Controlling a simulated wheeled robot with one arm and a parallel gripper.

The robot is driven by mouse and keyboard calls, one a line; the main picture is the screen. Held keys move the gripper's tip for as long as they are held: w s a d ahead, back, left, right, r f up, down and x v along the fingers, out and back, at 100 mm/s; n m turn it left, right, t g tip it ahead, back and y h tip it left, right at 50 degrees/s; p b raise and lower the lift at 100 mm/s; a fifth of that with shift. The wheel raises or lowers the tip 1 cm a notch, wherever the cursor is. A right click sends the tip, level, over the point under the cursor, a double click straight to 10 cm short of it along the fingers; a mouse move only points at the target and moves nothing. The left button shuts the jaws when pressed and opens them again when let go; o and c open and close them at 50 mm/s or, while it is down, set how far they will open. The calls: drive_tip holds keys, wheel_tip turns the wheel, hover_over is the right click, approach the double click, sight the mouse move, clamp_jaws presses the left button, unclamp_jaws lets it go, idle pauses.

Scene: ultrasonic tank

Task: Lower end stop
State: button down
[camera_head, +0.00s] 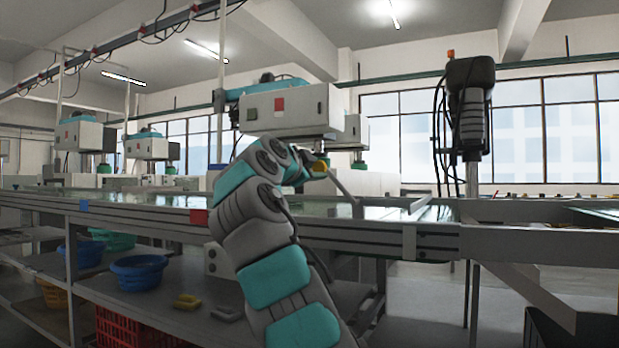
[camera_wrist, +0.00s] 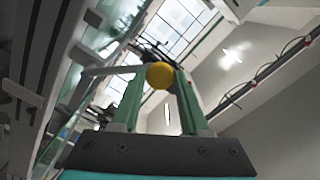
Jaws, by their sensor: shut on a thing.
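The end stop (camera_head: 342,186) shows as a grey bar with a yellow knob (camera_head: 320,167) at its upper end. In the head view the bar is tilted, running from the raised knob down right to the conveyor line (camera_head: 400,240). In the wrist view the yellow knob (camera_wrist: 160,75) sits between the green fingertips of my gripper (camera_wrist: 160,84), and the grey bar (camera_wrist: 110,70) reaches left from it. My gripper is shut on the knob. In the head view my arm partly hides the gripper, and its fingers are hard to make out.
A white machine box (camera_head: 290,108) hangs above and behind my gripper. A dark device on a post (camera_head: 470,110) stands to the right. Blue baskets (camera_head: 140,270) and a red crate (camera_head: 130,328) are under the line. The space just right of the bar looks clear.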

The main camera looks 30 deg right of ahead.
drive_tip(key=shift+s+d+r+m, duration=0.25)
drive_tip(key=shift+s+m, duration=0.05)
drive_tip(key=shift+m, duration=0.2)
drive_tip(key=shift+c, duration=2.1)
unclamp_jaws()
drive_tip(key=shift+r, duration=0.1)
drive_tip(key=shift+s, duration=0.1)
drive_tip(key=b+v, duration=0.1)
drive_tip(key=v, duration=0.6)
drive_tip(key=shift+s+a, duration=0.2)
drive_tip(key=shift+a, duration=0.1)
